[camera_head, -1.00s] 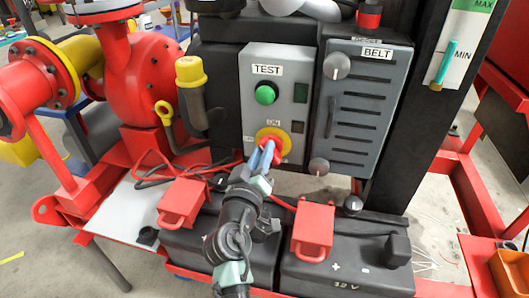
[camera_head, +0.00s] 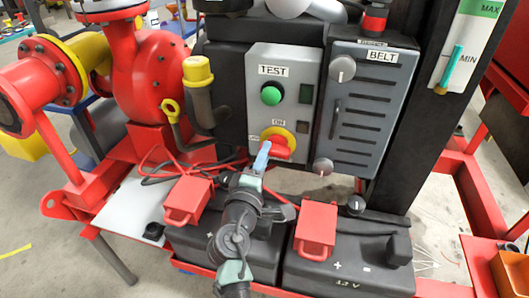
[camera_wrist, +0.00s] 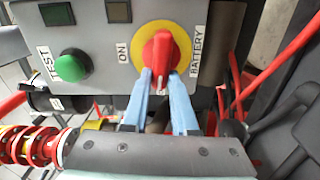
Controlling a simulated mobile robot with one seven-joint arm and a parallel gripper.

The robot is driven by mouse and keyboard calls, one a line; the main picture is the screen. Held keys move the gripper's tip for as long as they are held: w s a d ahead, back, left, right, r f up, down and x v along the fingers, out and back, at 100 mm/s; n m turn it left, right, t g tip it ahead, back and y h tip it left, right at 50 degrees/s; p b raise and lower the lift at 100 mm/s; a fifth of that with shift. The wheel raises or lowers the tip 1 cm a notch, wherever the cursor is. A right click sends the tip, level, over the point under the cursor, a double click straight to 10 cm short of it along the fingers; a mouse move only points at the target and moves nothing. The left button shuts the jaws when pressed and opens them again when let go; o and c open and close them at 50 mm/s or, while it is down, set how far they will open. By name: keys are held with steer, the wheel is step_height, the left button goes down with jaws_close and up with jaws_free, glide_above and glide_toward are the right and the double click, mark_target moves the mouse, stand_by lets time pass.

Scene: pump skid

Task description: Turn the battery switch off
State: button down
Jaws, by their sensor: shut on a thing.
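The battery switch is a red handle (camera_head: 280,147) on a yellow ring (camera_head: 271,131), low on the grey panel (camera_head: 284,56). The ON label (camera_head: 278,122) is above it, and a small label at its left is too small to read. In the wrist view, the red handle (camera_wrist: 161,50) sits between the ON and BATTERY labels, its long axis across the line joining them. My gripper (camera_wrist: 162,77) has its pale blue fingers on both sides of the handle, shut on it. In the head view, my gripper (camera_head: 263,155) partly hides the handle's left end.
A green TEST button (camera_head: 270,96) is above the switch. The BELT box (camera_head: 364,100) with its knobs stands close on the right. Batteries (camera_head: 345,275) with red terminal covers (camera_head: 316,230) lie below my arm. Red and black cables run at the left.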

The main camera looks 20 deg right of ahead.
steer(key=shift+f+n, duration=0.15)
steer(key=shift+n, duration=0.35)
steer(key=c, duration=0.7)
jaws_free()
steer(key=v, duration=1.3)
